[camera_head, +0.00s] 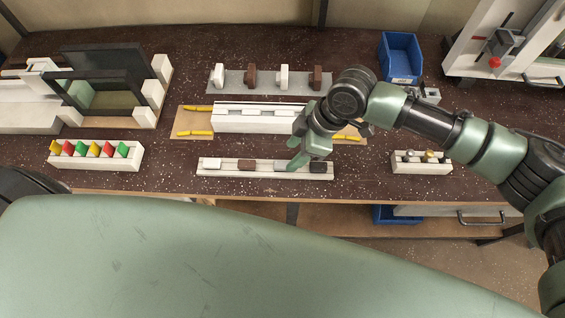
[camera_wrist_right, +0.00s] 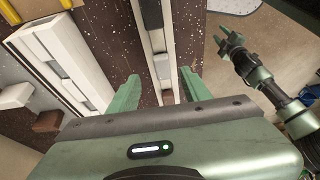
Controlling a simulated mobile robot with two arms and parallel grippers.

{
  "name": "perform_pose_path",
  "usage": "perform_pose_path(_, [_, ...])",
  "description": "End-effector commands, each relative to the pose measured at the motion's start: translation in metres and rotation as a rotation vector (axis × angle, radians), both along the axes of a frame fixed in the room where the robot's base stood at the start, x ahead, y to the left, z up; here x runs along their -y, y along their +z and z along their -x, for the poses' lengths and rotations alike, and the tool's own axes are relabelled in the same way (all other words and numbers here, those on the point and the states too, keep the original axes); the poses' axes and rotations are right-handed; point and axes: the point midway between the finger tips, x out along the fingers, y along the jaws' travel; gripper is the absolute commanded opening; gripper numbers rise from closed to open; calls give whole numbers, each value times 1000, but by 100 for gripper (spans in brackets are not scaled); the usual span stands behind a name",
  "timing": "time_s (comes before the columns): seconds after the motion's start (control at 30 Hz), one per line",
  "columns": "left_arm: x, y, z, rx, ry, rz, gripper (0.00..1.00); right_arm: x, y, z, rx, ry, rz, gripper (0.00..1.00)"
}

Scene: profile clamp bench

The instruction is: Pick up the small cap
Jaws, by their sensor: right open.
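The low white rail (camera_head: 262,174) at the bench front holds small pieces in a row: a white one (camera_head: 212,163), a brown one (camera_head: 246,165), a grey one (camera_head: 281,165) and a black one (camera_head: 319,167). I cannot tell by name which is the small cap. My right gripper (camera_head: 305,160) is over the right part of this rail, fingers down. In the right wrist view its open fingers (camera_wrist_right: 162,90) are on either side of the rail, with the grey piece (camera_wrist_right: 162,66) just ahead, apparently untouched. My left gripper (camera_wrist_right: 231,42) shows there, open and empty, off the bench.
Behind stands a larger white profile (camera_head: 250,118) with yellow-handled clamps beside it. A grey strip (camera_head: 262,83) carries white and brown knobs. A white block with coloured tabs (camera_head: 100,155) is left, a small block with knobs (camera_head: 421,167) right, a blue bin (camera_head: 400,58) at back.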

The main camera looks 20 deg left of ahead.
Motion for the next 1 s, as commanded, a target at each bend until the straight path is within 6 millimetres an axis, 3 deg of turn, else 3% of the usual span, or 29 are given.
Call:
perform_pose_path(0.17, [0, 19, 0, -1, 0, 0, 36, -8, -20, 7, -2, 0, 2, 48])
perform_pose_path(0.3, [0, 21, 1, -1, 0, 0, 36, -14, -39, 8, -1, -1, 0, 48])
perform_pose_path(0.6, [0, 21, 1, -1, -1, 1, 36, -16, -45, 9, 1, 0, -1, 48])
perform_pose_path(0.77, [0, 21, 1, -1, -1, 1, 36, -16, -44, 8, 1, 0, -1, 4])
perform_pose_path(0.8, [0, 21, 1, -1, -1, 1, 36, -16, -44, 8, 1, 0, -1, 0])
perform_pose_path(1.0, [0, 21, 1, -1, -2, 1, 36, -16, -44, 8, 1, 0, -1, 0])
